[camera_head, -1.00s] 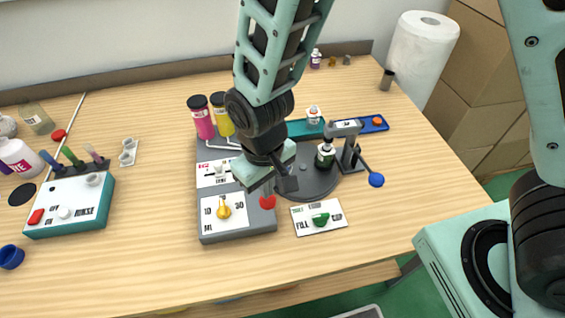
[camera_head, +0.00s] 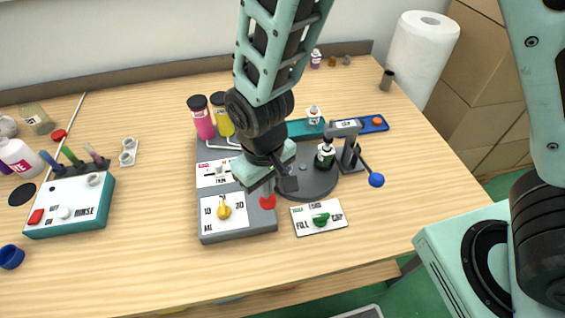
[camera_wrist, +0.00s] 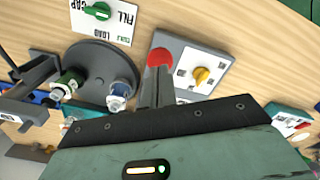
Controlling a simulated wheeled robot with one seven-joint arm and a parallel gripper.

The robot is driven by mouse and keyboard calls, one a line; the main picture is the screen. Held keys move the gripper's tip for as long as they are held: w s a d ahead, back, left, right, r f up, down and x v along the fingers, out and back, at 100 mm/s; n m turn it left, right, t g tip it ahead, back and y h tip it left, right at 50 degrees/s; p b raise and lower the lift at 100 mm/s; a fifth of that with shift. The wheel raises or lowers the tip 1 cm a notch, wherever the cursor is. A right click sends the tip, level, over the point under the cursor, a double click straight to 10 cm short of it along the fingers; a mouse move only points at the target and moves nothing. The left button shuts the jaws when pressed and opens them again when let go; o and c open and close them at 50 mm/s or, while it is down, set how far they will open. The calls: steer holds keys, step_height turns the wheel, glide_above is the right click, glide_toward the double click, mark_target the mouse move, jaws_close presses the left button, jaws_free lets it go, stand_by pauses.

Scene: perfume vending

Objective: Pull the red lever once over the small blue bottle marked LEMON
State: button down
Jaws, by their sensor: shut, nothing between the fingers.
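The red lever's round knob (camera_head: 268,202) shows just below my gripper (camera_head: 286,186) on the grey dispenser (camera_head: 236,232). In the wrist view the red knob (camera_wrist: 160,57) sits right at the tips of my shut fingers (camera_wrist: 157,75); I cannot tell whether they touch it. The fingers hold nothing. A small bottle with a blue and white body (camera_wrist: 119,92) stands on the dark round turntable (camera_wrist: 98,58) beside my fingers; its label is not readable. My gripper hides it in the head view. A dark green bottle (camera_head: 325,156) stands on the same turntable.
A grey press with a blue-ended handle (camera_head: 376,180) stands right of the turntable. A FILL/CAP panel with a green knob (camera_head: 320,219) lies in front. A yellow dial (camera_head: 224,211) is on the dispenser. A teal RINSE box (camera_head: 72,207) stands left. Table front is mostly clear.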

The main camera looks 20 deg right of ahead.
mark_target(268, 200)
steer(key=shift+f, duration=0.15)
steer(key=shift+f+b, duration=2.15)
steer(key=shift+f, duration=0.85)
steer(key=shift+r, duration=0.25)
step_height(268, 200, up, 9)
steer(key=p, duration=0.8)
steer(key=shift+p, duration=0.3)
steer(key=s+d+r+n+b, duration=0.2)
steer(key=s+d+r+b, duration=0.5)
steer(key=s, duration=0.4)
step_height(268, 200, up, 3)
steer(key=shift+s+d+f+y, duration=0.2)
steer(key=shift+d+y, duration=0.1)
steer(key=shift+d, duration=0.25)
